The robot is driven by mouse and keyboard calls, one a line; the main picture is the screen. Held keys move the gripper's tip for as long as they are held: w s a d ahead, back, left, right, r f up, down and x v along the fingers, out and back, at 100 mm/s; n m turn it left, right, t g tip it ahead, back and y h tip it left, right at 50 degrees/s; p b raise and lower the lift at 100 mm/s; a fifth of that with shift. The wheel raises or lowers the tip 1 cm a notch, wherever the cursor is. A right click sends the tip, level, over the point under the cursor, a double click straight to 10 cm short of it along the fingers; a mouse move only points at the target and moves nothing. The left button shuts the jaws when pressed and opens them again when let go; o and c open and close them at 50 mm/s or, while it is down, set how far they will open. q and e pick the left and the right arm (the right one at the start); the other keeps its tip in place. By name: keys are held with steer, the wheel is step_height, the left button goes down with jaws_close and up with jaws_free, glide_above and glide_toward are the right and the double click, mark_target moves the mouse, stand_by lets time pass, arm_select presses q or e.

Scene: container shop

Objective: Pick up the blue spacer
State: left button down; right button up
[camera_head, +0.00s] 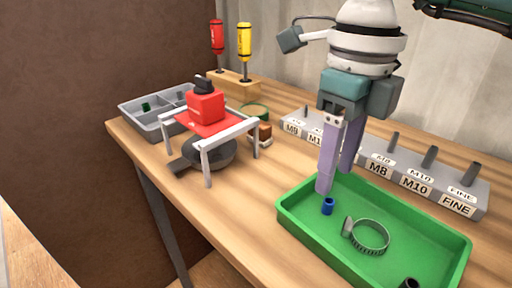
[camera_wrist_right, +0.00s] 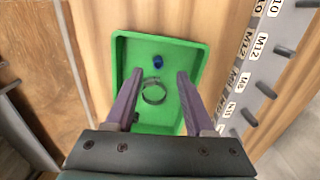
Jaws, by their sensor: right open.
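The blue spacer (camera_head: 327,206) is a small dark blue cylinder in the green tray (camera_head: 455,258), near the tray's left end in the head view. In the right wrist view the blue spacer (camera_wrist_right: 158,62) lies towards the far end of the tray (camera_wrist_right: 118,75). My right gripper (camera_head: 335,185) is open and empty, pointing down above that end of the tray. In the head view its fingertips are just above the spacer. In the right wrist view the fingers (camera_wrist_right: 160,75) stand apart, with the spacer beyond the tips. My left gripper is not in view.
A metal hose clamp (camera_head: 369,237) and a dark piece (camera_head: 409,283) also lie in the tray. A grey labelled thread-gauge block (camera_head: 400,172) stands behind it. A red item on a white-legged stand (camera_head: 205,125), a grey divided bin (camera_head: 150,122) and screwdrivers (camera_head: 244,45) are to the left.

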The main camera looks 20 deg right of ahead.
mark_target(326, 211)
step_height(326, 211, down, 5)
steer(key=shift+s+a+f, duration=0.1)
steer(key=shift+s, duration=0.05)
jaws_close()
stand_by(0.4)
